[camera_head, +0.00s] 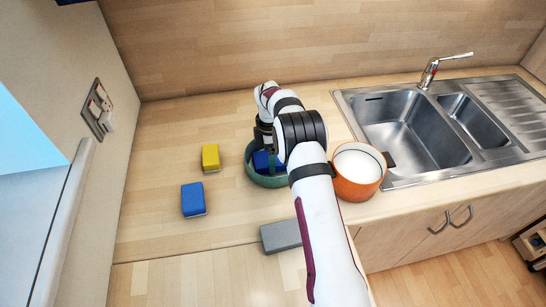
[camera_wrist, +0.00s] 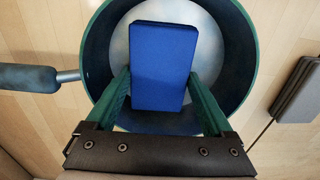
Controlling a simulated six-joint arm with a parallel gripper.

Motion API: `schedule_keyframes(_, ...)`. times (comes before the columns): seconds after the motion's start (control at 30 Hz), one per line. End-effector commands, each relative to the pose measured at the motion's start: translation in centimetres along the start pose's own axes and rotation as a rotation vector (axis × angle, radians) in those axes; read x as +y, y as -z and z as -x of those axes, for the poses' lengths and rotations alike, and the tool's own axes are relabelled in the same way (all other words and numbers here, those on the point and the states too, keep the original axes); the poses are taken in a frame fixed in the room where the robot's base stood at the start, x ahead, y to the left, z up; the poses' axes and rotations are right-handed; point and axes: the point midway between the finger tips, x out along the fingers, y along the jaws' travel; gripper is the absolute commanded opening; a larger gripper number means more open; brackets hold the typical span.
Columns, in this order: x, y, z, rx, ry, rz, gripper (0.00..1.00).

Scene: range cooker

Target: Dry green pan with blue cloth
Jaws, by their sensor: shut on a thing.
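The green pan (camera_head: 251,176) stands on the counter, partly hidden behind my arm. In the wrist view the pan (camera_wrist: 91,50) shows its round rim and pale grey inside, with a dark handle to the left. A blue block-shaped cloth (camera_wrist: 162,62) is inside the pan, between the fingers of my gripper (camera_wrist: 157,80). My gripper is shut on this blue cloth, which also shows in the head view (camera_head: 262,159). Whether the cloth touches the pan's bottom is hard to tell.
A yellow sponge (camera_head: 210,158) and another blue block (camera_head: 193,200) lie left of the pan. A grey block (camera_head: 281,236) lies near the front edge. An orange pan (camera_head: 355,187) stands at right, beside the sink (camera_head: 400,125). The far-left counter is clear.

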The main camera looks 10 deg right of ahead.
Motion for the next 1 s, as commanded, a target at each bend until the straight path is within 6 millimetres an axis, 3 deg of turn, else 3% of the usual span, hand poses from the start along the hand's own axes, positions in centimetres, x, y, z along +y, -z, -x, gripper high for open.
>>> schedule_keyframes(0.1, -0.9, 0.8, 0.0, 0.000, 0.002, 0.002, 0.42)
schedule_keyframes(0.3, -2.0, -0.6, 0.0, 0.000, 0.001, -0.001, 0.42)
schedule_keyframes(0.47, -0.8, -1.6, 0.0, 0.000, 0.000, -0.001, 0.42)
schedule_keyframes(0.67, 0.5, -0.4, 0.0, 0.000, 0.000, 0.002, 0.42)
schedule_keyframes(0.83, -0.8, 0.8, 0.0, 0.000, 0.002, 0.002, 0.42)
schedule_keyframes(1.0, -1.9, -0.3, 0.0, 0.000, 0.002, -0.002, 0.42)
